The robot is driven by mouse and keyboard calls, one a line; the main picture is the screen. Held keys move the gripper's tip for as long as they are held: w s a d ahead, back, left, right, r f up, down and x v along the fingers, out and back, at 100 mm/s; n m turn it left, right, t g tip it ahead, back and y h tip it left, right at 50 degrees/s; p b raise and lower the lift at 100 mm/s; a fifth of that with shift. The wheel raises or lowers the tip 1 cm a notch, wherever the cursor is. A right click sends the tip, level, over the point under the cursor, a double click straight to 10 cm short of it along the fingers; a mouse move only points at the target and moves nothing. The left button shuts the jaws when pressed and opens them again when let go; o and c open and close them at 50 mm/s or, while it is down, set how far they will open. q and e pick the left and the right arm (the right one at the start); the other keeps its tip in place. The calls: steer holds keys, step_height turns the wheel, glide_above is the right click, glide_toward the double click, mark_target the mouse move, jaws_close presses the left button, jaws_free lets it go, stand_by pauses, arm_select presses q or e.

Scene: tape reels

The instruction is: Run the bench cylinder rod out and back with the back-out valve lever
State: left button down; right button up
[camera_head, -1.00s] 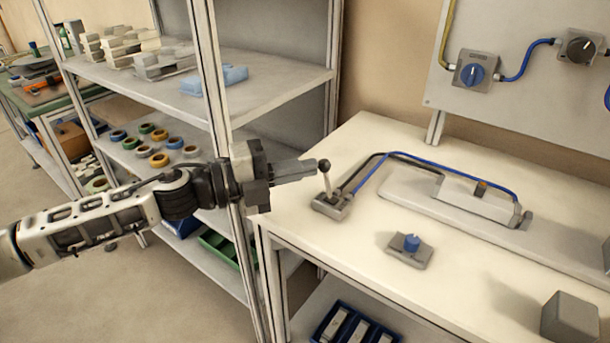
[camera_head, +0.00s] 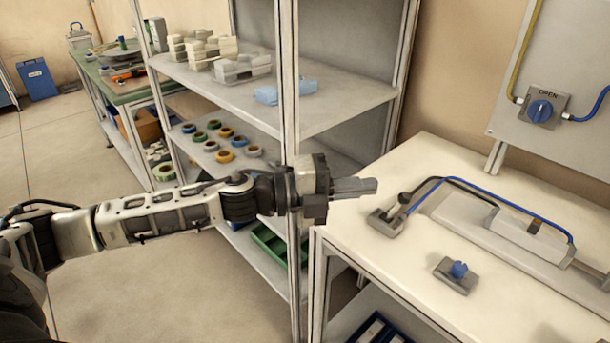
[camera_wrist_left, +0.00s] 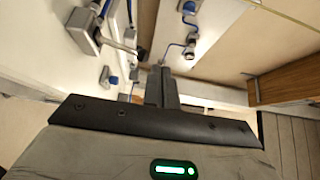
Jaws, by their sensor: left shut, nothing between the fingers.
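The valve lever (camera_head: 404,198) has a dark ball end and leans to the right over its grey base (camera_head: 387,222) on the bench's left end. My left gripper (camera_head: 374,186) is shut and empty, just above and left of the lever's ball. In the left wrist view the shut fingers (camera_wrist_left: 162,70) point toward the bench, with the lever's ball (camera_wrist_left: 141,54) just left of the tips. I cannot tell whether they touch. The bench cylinder (camera_head: 525,238) is a pale block joined to the valve by black and blue hoses.
A blue-knobbed grey block (camera_head: 458,271) sits near the bench's front edge. A wall panel above carries a blue knob marked OPEN (camera_head: 541,109). A shelf rack (camera_head: 345,118) stands left of the bench, close behind my left gripper. The front of the bench is mostly clear.

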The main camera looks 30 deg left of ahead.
arm_select(q)
steer(key=s+a+r+b, duration=0.2)
steer(key=s+a+r, duration=0.2)
steer(key=s+a, duration=0.3)
arm_select(e)
steer(key=shift+s+a+f, duration=0.2)
steer(key=shift+a+f, duration=0.1)
steer(key=shift+f, duration=0.25)
arm_select(q)
steer(key=shift+f, duration=0.1)
arm_select(e)
steer(key=shift+w+d+r, duration=0.1)
arm_select(q)
steer(key=s+a+f+n+t+y, duration=0.1)
steer(key=s+f+n+t+y, duration=0.1)
steer(key=f+n+y, duration=0.55)
steer(key=s+a+f+n+t+y, duration=0.1)
steer(key=f+n+t+y, duration=0.1)
steer(key=f+n, duration=0.95)
steer(key=s+d+f+n+g+y, duration=0.1)
steer(key=s+d+f+n+g, duration=0.4)
steer(key=s+d+f, duration=0.3)
step_height(320, 180, down, 4)
steer(key=d+n, duration=0.1)
steer(key=d, duration=0.2)
steer(key=shift+f+n, duration=0.15)
steer(key=shift+n, duration=0.25)
